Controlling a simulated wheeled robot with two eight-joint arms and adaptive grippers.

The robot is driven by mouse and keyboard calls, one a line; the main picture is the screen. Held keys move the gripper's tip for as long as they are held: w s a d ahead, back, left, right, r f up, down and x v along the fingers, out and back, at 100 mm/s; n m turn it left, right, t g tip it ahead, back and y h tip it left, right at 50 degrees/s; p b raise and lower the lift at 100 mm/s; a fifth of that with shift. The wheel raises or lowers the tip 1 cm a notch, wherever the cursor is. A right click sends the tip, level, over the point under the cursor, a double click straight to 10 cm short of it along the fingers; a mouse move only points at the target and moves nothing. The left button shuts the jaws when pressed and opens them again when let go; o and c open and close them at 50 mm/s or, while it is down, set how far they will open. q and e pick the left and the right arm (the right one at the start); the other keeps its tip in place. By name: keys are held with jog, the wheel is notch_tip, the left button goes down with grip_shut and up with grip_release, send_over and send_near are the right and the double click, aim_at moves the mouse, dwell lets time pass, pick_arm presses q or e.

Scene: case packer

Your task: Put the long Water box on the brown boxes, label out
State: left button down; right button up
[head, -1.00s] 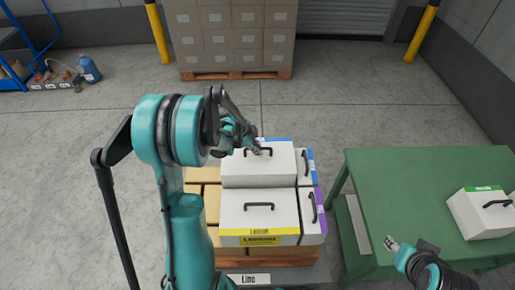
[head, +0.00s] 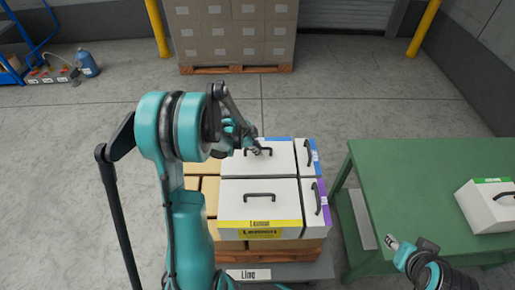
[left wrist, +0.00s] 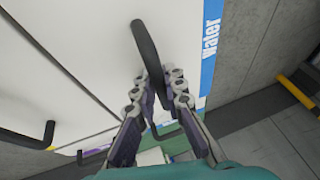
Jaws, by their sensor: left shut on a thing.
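The long Water box (head: 240,163) is white with a black handle and a blue label strip along its far edge. It lies on the brown boxes (head: 210,192), level with the white lemon box (head: 238,210) in front of it. The left wrist view shows the blue strip (left wrist: 210,45) reading "Water". My left gripper (head: 256,149) is shut on the box's handle (left wrist: 148,55). In the head view, my arm hides part of the stack's left side. My right gripper (head: 391,241) is low by the green table; its jaw opening is unclear.
Two narrower white boxes, blue-labelled (head: 307,156) and purple-labelled (head: 312,203), stand at the stack's right. A green-labelled box (head: 487,208) sits on the green table (head: 400,185). A loaded pallet (head: 235,68) stands behind. Floor between is clear.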

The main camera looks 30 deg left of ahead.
pick_arm(q)
jog(key=shift+f+b, duration=0.3)
jog(key=shift+f, duration=0.15)
dwell(0.5)
jog(key=c, duration=1.5)
grip_release()
jog(key=v, duration=1.2)
jog(key=s+d+r+n+t+y, duration=0.1)
jog(key=s+d+r+n, duration=0.1)
jog(key=s+d+n, duration=0.4)
jog(key=s+d+r+n+t+y, duration=0.1)
jog(key=s+d+n, duration=0.5)
jog(key=d, duration=0.6)
jog(key=shift+s+d+r+t+y, duration=0.15)
jog(key=shift+s+r+t+y, duration=0.15)
jog(key=shift+s+r, duration=0.65)
